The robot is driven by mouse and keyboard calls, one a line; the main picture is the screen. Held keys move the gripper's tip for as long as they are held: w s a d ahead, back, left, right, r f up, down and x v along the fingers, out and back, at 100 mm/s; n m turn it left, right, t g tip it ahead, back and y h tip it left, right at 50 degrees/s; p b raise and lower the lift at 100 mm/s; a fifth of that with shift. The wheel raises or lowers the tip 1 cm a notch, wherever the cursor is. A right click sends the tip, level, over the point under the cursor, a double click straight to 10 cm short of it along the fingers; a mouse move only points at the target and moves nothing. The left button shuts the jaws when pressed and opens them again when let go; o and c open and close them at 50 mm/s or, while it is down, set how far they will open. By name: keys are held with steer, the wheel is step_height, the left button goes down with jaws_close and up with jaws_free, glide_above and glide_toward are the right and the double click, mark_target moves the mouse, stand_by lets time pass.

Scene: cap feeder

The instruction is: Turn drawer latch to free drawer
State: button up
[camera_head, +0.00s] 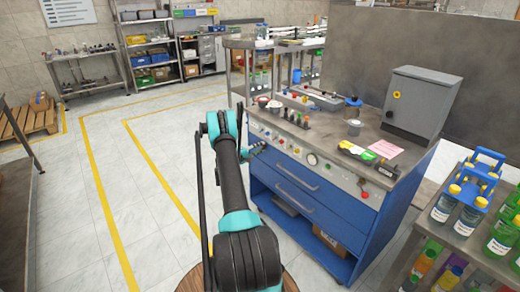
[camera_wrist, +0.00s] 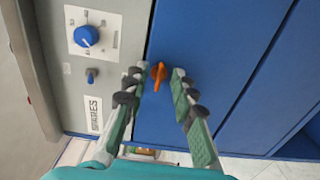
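The orange drawer latch (camera_wrist: 158,77) sits on a blue panel in the wrist view, its long side roughly upright in the picture. My gripper (camera_wrist: 159,71) is open, with one fingertip to each side of the latch and a gap visible on both sides. How far the tips are from the panel is hard to tell. In the head view my gripper (camera_head: 258,148) is at the left end of the workbench front. The latch is not visible there. The blue drawer (camera_head: 290,180) with a silver handle looks closed.
A grey control panel with a blue knob (camera_wrist: 86,36) and a small blue switch (camera_wrist: 92,75) lies left of the latch. The bench top (camera_head: 335,130) holds small parts and a grey box (camera_head: 418,103). A bottle rack stands at right; open floor lies left.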

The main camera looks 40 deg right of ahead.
steer(key=a, duration=1.2)
steer(key=shift+s, duration=0.45)
